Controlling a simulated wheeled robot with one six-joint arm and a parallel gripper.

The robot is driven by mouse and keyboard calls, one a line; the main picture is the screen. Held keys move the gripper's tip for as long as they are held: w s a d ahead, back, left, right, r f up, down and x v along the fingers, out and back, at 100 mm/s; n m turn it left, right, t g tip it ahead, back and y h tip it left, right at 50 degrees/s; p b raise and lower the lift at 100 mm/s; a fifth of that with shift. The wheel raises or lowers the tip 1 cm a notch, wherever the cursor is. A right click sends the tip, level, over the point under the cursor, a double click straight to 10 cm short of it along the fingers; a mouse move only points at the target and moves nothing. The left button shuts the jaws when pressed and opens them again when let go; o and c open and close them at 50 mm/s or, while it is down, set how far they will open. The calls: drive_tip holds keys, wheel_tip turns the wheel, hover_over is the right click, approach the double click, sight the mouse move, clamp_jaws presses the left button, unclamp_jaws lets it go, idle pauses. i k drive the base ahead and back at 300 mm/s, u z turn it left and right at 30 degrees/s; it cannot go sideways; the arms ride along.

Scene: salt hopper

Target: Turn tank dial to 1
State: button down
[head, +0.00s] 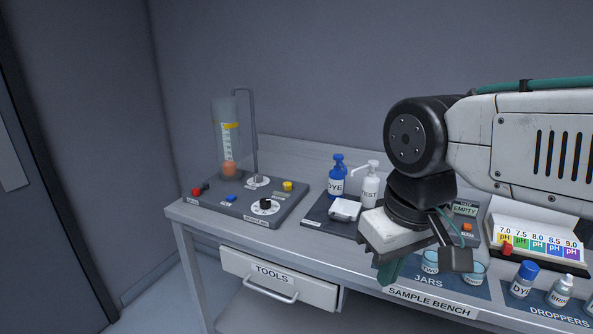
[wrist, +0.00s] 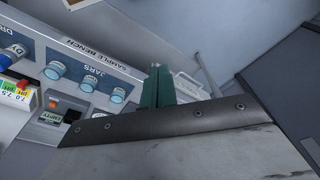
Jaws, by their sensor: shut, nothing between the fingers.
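The tank (head: 229,150) is a clear upright cylinder with a yellow-marked scale and an orange ball inside, at the back left of the bench in the head view. A dial (head: 266,206) with a black knob on a white marked disc sits on the tank's dark base panel, front right. Its marks are too small to read. My gripper (head: 388,272) hangs over the bench's front edge near the jars, well to the right of the dial. Its green fingers are shut and empty; they also show in the wrist view (wrist: 158,88). The dial is not in the wrist view.
The panel also carries a red knob (head: 196,191), a blue button (head: 231,198) and a yellow knob (head: 287,186). A blue dye bottle (head: 336,178) and a white pump bottle (head: 370,187) stand between panel and gripper. Jars (wrist: 88,82) line the bench front.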

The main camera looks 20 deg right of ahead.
sight(258, 177)
drive_tip(key=k, duration=0.55)
drive_tip(key=u, duration=0.85)
drive_tip(key=i, duration=1.15)
drive_tip(key=z, duration=0.75)
drive_tip(key=i, duration=0.45)
drive_tip(key=z, duration=0.5)
